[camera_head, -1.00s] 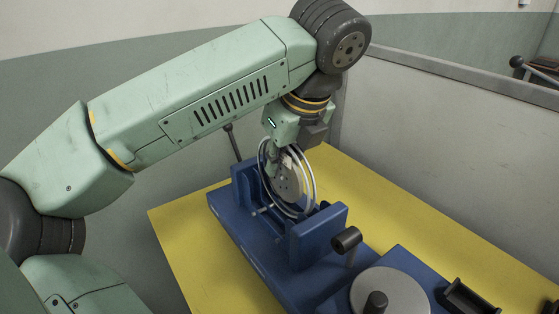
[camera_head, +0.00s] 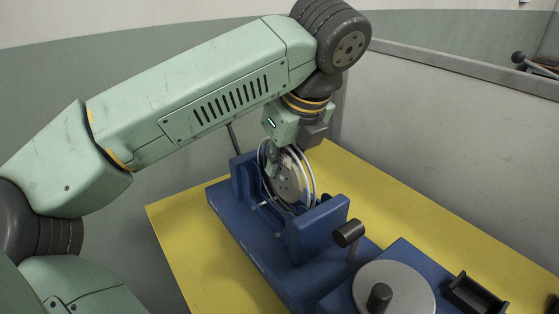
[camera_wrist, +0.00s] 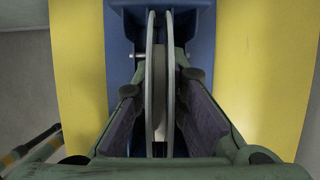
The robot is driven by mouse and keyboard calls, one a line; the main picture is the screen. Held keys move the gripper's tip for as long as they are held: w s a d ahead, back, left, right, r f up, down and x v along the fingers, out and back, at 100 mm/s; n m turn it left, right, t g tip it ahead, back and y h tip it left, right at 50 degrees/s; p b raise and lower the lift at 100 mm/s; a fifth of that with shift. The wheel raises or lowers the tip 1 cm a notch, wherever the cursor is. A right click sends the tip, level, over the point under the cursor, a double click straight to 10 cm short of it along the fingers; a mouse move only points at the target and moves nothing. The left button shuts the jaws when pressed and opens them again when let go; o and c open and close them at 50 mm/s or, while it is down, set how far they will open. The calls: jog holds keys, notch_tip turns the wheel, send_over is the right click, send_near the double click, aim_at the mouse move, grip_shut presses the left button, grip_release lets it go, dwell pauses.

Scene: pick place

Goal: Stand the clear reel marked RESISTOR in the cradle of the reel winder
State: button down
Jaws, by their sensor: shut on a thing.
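The clear reel (camera_head: 290,178) stands upright, with clear rims and a grey hub face; I cannot read a label on it. It sits between the two blue uprights of the reel winder's cradle (camera_head: 318,232). My gripper (camera_head: 284,160) is above the cradle and shut on the reel from the top. In the wrist view the reel (camera_wrist: 151,90) shows edge-on between my two fingers (camera_wrist: 160,95), with the blue cradle (camera_wrist: 188,22) beyond it. Whether the reel's lower edge touches the cradle is hidden.
The winder stands on a yellow table (camera_head: 400,200). A black crank handle (camera_head: 348,233), a grey round plate with a black knob (camera_head: 400,295) and a small black tray (camera_head: 473,293) are at the front right. A grey wall panel (camera_head: 450,130) runs behind the table.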

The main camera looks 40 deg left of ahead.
jog(key=c, duration=1.6)
grip_release()
jog(key=shift+o, duration=0.8)
jog(key=shift+o, duration=1.1)
